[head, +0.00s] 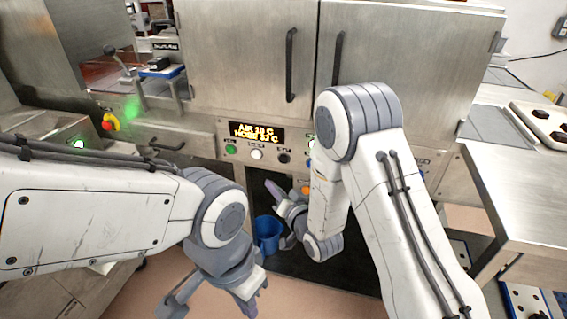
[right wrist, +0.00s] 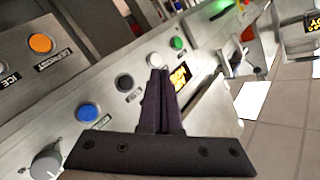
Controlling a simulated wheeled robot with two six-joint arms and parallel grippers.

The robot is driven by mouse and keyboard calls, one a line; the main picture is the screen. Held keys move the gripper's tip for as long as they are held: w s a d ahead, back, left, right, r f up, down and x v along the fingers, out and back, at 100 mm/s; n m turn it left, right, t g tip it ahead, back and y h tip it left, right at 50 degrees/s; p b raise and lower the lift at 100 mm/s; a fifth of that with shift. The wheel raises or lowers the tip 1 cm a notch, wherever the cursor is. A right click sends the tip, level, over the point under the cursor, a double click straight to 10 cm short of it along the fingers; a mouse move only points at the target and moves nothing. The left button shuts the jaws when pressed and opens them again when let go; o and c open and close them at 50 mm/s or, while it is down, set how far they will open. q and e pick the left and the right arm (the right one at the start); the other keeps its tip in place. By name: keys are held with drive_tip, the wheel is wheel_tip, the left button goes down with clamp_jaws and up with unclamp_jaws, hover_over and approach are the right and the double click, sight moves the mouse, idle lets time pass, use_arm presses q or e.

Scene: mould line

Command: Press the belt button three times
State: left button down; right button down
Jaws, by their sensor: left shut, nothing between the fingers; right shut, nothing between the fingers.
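A row of round buttons runs along the metal panel. The head view shows a green button (head: 230,149), a white button (head: 257,155) and a black button (head: 284,158). The right wrist view shows a blue button (right wrist: 87,111), the black button (right wrist: 124,82), the white button (right wrist: 154,59) and the green button (right wrist: 177,43). I cannot read which label says belt. My right gripper (head: 273,187) is shut and empty, below the panel; its fingertips (right wrist: 158,74) overlap the white button in the wrist view, contact unclear. My left gripper (head: 249,306) is shut and empty, low in front.
An amber display (head: 257,132) sits above the buttons. A blue bucket (head: 268,232) stands in the dark opening below. A red and yellow switch (head: 110,123) is at left.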

drive_tip(key=shift+w, duration=0.1)
approach(283, 159)
drive_tip(key=shift+w+a+f, duration=0.2)
drive_tip(key=shift+w+a, duration=0.55)
drive_tip(key=shift+a, duration=0.05)
drive_tip(key=shift+w+a+f, duration=0.25)
drive_tip(key=shift+w+a, duration=0.5)
drive_tip(key=shift+w+a+f, duration=0.2)
drive_tip(key=shift+w+a, duration=0.5)
drive_tip(key=shift+a, duration=0.1)
idle(0.4)
drive_tip(key=shift+w+d, duration=0.15)
drive_tip(key=shift+w, duration=0.25)
